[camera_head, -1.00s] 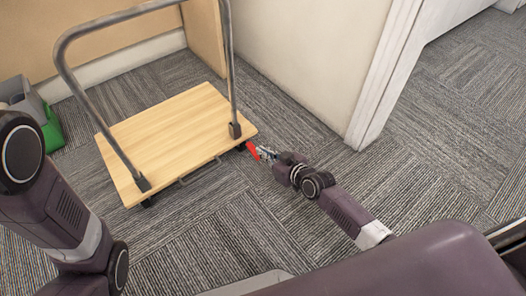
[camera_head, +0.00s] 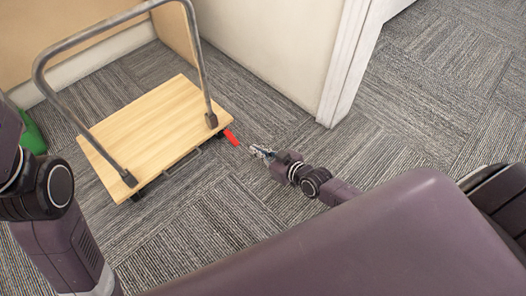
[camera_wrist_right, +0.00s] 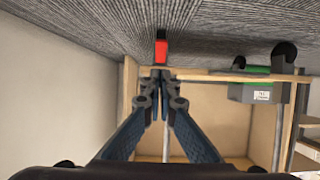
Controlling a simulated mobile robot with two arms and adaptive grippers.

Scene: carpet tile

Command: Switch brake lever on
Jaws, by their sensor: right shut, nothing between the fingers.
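The platform cart (camera_head: 150,130) has a light wooden deck and a grey tube handle, and stands on the carpet at the left. Its red brake lever (camera_head: 231,137) sticks out at the deck's right corner. My right gripper (camera_head: 257,150) is shut and empty, to the right of the lever and apart from it. In the right wrist view the lever (camera_wrist_right: 161,48) shows straight ahead of the shut fingertips (camera_wrist_right: 160,78). My left arm is at the left edge of the head view; its gripper is out of view.
A white wall corner (camera_head: 330,95) stands behind and right of the lever. A green bin (camera_head: 32,138) is partly hidden at the left; green and grey bins (camera_wrist_right: 258,93) show in the wrist view. Carpet in front of the cart and at the right is clear.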

